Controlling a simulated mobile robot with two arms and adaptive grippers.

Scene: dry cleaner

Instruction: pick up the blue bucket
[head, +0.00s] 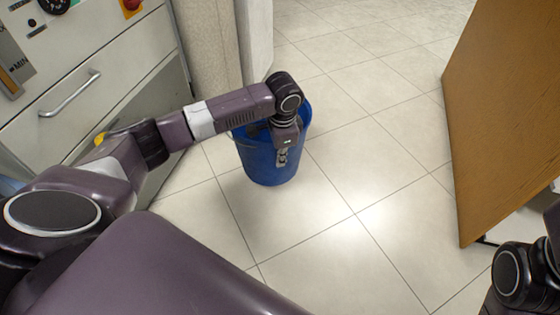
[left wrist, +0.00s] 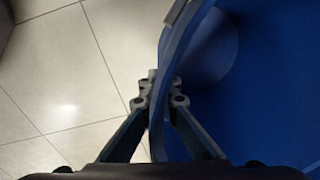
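The blue bucket (head: 262,168) stands upright on the tiled floor, in front of the beige column. My left arm reaches over it from the left and hides part of its opening. My left gripper (head: 282,157) points down at the bucket's near rim. In the left wrist view the gripper (left wrist: 160,100) has one finger on each side of the bucket's wall (left wrist: 265,85), with its fingertips closed onto the rim. The bucket's inside looks empty where it shows. My right arm shows only at the lower right edge, and its gripper is out of view.
A grey machine with a handle (head: 70,93) stands at the left, close to my left arm. A beige column (head: 212,50) rises behind the bucket. A wooden panel (head: 505,110) stands at the right. The tiled floor between bucket and panel is clear.

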